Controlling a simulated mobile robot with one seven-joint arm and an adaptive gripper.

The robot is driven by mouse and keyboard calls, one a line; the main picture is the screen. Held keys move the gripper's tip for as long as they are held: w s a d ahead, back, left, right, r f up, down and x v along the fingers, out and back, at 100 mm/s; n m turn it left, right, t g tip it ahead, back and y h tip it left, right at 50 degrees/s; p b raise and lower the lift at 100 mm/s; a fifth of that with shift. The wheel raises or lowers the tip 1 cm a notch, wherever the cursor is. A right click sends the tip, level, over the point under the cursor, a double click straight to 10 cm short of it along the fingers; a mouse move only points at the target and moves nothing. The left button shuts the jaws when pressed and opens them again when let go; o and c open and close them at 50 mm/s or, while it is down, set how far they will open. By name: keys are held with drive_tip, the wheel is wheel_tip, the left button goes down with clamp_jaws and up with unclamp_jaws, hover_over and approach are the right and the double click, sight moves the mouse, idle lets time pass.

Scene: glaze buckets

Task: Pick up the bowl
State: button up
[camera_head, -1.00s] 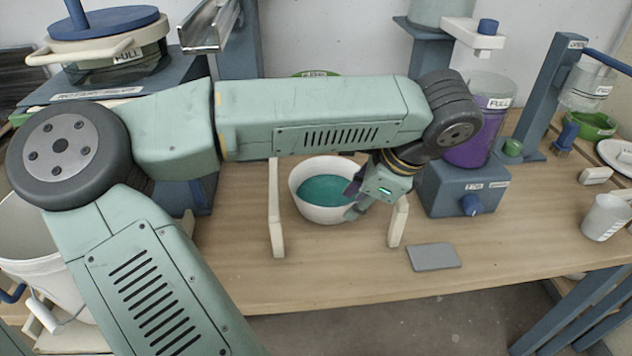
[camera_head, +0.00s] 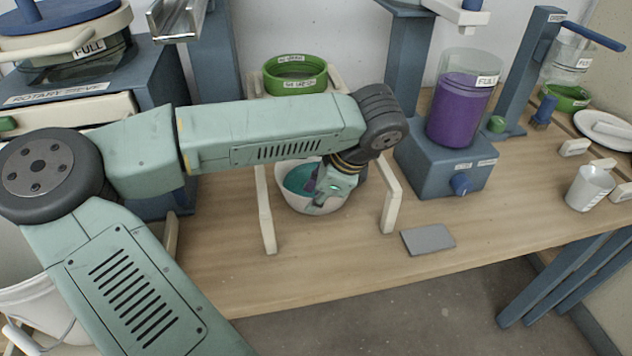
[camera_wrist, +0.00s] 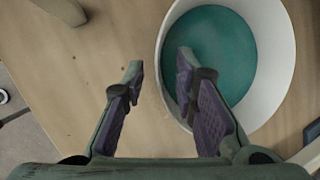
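The bowl (camera_head: 296,200) is white with teal glaze inside. It stands upright on the wooden table between two cream rails, and my arm hides its back part. My gripper (camera_head: 318,194) is at the bowl's front right side in the head view. In the wrist view my gripper (camera_wrist: 160,68) is open, its two purple-padded fingers apart. One finger is over the inside of the bowl (camera_wrist: 277,60) and the other is outside, with the near wall between them. I cannot tell whether either finger touches it.
Cream rails flank the bowl, left (camera_head: 265,210) and right (camera_head: 391,205). A grey slab (camera_head: 428,239) lies at the front right. A blue stand (camera_head: 440,165) with a purple-filled container (camera_head: 462,115) is to the right. A green tub (camera_head: 295,76) stands behind my arm. The front table is mostly clear.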

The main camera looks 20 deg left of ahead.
sight(311, 198)
drive_tip(key=x, duration=0.3)
drive_tip(key=shift+w+f, duration=0.2)
clamp_jaws()
drive_tip(key=shift+r, duration=0.1)
idle(0.8)
